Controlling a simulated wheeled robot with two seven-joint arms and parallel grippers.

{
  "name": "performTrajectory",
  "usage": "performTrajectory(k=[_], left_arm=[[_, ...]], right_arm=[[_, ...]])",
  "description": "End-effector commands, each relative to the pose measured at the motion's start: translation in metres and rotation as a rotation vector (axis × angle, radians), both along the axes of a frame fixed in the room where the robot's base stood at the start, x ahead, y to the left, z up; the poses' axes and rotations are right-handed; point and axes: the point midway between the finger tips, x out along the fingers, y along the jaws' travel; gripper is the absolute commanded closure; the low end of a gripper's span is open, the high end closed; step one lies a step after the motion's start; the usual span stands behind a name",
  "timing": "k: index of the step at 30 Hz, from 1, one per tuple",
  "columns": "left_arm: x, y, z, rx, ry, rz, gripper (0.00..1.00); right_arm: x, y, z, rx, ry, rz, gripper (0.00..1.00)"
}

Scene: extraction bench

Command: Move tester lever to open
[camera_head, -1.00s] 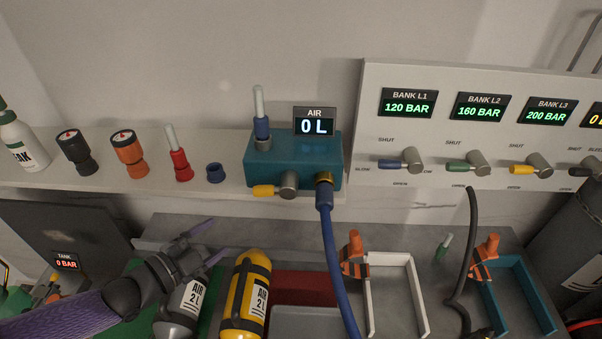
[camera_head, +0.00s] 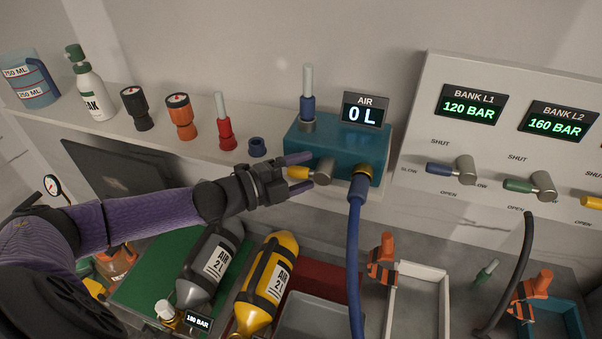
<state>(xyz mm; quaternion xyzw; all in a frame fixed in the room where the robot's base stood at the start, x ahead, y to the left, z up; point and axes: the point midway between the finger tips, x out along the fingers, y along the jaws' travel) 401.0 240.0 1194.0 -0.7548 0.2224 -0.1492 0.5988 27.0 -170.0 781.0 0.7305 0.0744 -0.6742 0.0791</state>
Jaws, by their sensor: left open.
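The tester is a teal box (camera_head: 310,144) on the shelf, with an AIR display (camera_head: 366,110) reading 0 L. Its lever has a yellow handle (camera_head: 298,173) pointing left from a grey metal hub (camera_head: 323,171) on the front face. My left gripper (camera_head: 300,174) is open, with one finger above and one below the yellow handle. I cannot tell whether the fingers touch it. A blue hose (camera_head: 355,245) hangs from the brass fitting right of the lever. My right gripper is not in view.
A grey cylinder (camera_head: 213,262) and a yellow cylinder (camera_head: 268,280) lie below my left arm. A bank panel (camera_head: 480,150) with coloured levers stands right of the tester. Gauges and a red fitting (camera_head: 226,135) line the shelf at left.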

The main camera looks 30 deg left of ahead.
Motion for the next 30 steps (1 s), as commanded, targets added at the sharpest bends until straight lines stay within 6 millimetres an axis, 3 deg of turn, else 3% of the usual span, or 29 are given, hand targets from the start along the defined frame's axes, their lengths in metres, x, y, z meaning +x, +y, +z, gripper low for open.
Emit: performTrajectory(k=[7,18,30], left_arm=[[0.0006,-0.0005,-0.0003,0.0,0.001,0.0,0.27],[0.0004,-0.0004,-0.0005,0.0,0.001,0.0,1.0],[0.0005,-0.0007,-0.0051,-0.049,-0.009,0.0,1.0]], right_arm=[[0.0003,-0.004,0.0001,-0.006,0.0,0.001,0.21],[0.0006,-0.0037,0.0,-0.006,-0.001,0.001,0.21],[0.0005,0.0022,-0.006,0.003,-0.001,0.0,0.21]])
